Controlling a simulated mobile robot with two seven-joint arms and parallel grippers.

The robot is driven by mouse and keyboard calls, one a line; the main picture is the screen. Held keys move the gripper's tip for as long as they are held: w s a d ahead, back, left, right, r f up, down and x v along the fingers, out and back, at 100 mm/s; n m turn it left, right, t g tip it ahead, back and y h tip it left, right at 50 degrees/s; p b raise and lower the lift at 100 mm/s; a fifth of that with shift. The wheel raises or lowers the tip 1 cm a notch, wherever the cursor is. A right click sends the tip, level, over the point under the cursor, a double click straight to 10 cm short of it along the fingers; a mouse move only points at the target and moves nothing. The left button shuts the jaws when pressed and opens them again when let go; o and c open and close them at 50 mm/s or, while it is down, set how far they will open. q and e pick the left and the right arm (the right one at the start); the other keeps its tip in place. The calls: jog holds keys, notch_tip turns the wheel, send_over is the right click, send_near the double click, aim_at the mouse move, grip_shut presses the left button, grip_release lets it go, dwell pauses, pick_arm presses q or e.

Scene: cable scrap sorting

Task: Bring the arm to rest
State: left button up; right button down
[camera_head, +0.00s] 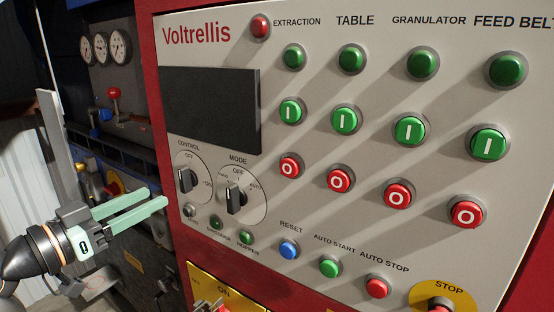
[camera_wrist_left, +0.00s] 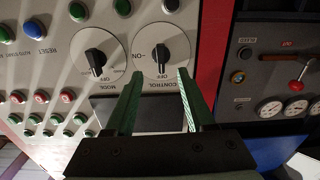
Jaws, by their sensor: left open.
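My left gripper (camera_head: 158,197) is at the left edge of the grey Voltrellis panel (camera_head: 275,185), with its two pale green fingers parted and nothing between them. The fingers point right, toward the CONTROL knob (camera_head: 186,180) and the MODE knob (camera_head: 237,197). In the left wrist view the open gripper (camera_wrist_left: 158,78) shows upside down against the panel. There its fingertips appear just below the black CONTROL knob (camera_wrist_left: 162,50), with the MODE knob (camera_wrist_left: 96,56) to the left. I cannot tell any contact with the panel. Both knob handles look about upright. My right gripper is out of view.
The panel carries rows of green and red buttons, a dark screen (camera_head: 210,110) and a STOP button (camera_head: 440,304) at lower right. A dark gauge panel (camera_head: 107,75) with a red-knobbed lever (camera_head: 114,93) stands left of it. A yellow ON plate (camera_head: 205,276) is below.

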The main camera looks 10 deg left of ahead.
pick_arm(q)
jog(key=s+d+f+m+h, duration=0.1)
jog(key=d+f+m+h, duration=0.3)
jog(key=d+m+h, duration=0.35)
notch_tip(320, 180, down, 25)
jog(key=a+n+t+y, duration=0.1)
jog(key=n+y, duration=1.1)
jog(key=y, duration=0.1)
jog(key=s+d+f+m+g, duration=0.1)
jog(key=s+d+f+g, duration=0.2)
jog(key=s+f, duration=0.4)
jog(key=s+d+f+m+g, duration=0.1)
jog(key=s+d+f+g, duration=0.3)
jog(key=s+f, duration=0.4)
notch_tip(320, 180, down, 6)
jog(key=shift+s+d+r+g+h, duration=0.2)
jog(key=shift+s+r+g+h, duration=0.1)
jog(key=shift+g+h, duration=0.25)
jog(key=shift+m, duration=0.25)
